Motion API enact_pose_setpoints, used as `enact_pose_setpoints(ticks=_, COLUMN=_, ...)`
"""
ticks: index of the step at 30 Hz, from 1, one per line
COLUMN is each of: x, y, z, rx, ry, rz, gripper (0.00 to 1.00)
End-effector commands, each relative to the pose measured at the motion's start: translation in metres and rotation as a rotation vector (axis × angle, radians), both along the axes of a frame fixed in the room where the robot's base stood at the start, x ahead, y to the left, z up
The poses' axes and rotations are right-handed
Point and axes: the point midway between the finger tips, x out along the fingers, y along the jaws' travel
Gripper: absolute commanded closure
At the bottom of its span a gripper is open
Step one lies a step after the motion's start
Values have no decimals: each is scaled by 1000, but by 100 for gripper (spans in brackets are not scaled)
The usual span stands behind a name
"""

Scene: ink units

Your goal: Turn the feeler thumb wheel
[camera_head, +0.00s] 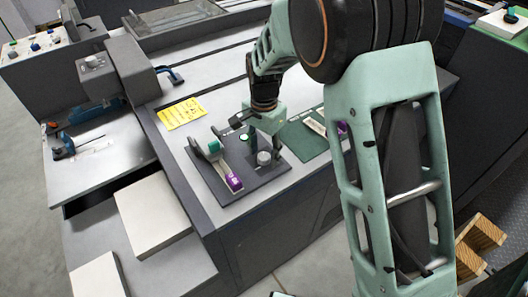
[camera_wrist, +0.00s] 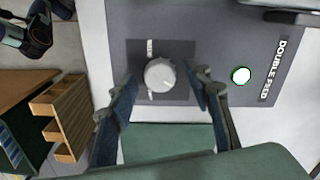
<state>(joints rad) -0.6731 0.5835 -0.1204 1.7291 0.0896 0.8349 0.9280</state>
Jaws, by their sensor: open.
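The thumb wheel looks to be a round light-grey knob (camera_wrist: 160,75) on a dark square plate, with small white marks beside it. In the head view the knob (camera_head: 264,158) stands on the dark panel at the front of the machine. My gripper (camera_wrist: 162,78) is open, with one finger on each side of the knob and gaps between. In the head view my gripper (camera_head: 260,128) is above the panel, close over the knob. Whether the fingertips reach down to the knob's height, I cannot tell.
A white button with a green rim (camera_wrist: 241,75) sits right of the knob beside a "DOUBLE FEED" label (camera_wrist: 272,71). A yellow note (camera_head: 182,113) lies behind. Wooden pallets (camera_head: 482,235) stand on the floor.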

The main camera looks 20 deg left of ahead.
Motion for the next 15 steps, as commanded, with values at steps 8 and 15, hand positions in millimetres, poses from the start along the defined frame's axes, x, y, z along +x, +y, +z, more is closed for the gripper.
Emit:
enact_pose_setpoints(ticks=8, x=1, y=1, z=50, rx=4, ry=-6, rz=0, gripper=55)
enact_pose_setpoints(ticks=15, x=1, y=0, z=96, rx=2, ry=-4, rz=-1, gripper=55)
